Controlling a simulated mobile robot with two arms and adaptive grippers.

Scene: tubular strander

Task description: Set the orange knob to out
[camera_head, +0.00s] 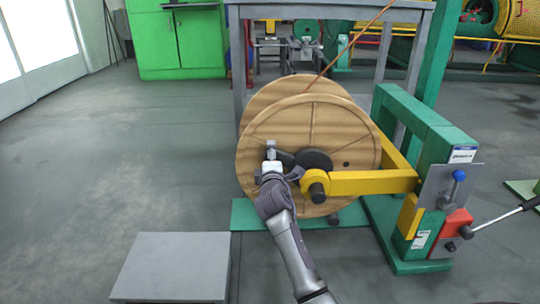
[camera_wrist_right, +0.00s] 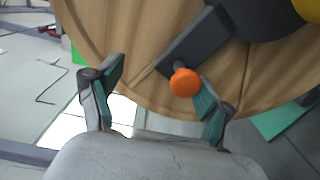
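The orange knob (camera_wrist_right: 185,82) is a small round cap on a short grey stem. It sits on a dark grey bar (camera_wrist_right: 196,44) in front of the wooden reel (camera_wrist_right: 140,55). My right gripper (camera_wrist_right: 160,84) is open, with the knob between its fingers, nearer the right-hand finger; I cannot tell whether they touch. In the head view my right gripper (camera_head: 271,154) is at the face of the wooden reel (camera_head: 330,122), left of the dark hub plate (camera_head: 314,160); the knob is hidden there. My left gripper is not in view.
A yellow arm (camera_head: 375,182) reaches from the green stand (camera_head: 432,135) to the reel's centre. The stand carries a blue-knobbed lever (camera_head: 459,176) and a red block (camera_head: 457,222). A grey plate (camera_head: 175,266) lies at front left. The floor left of the reel is clear.

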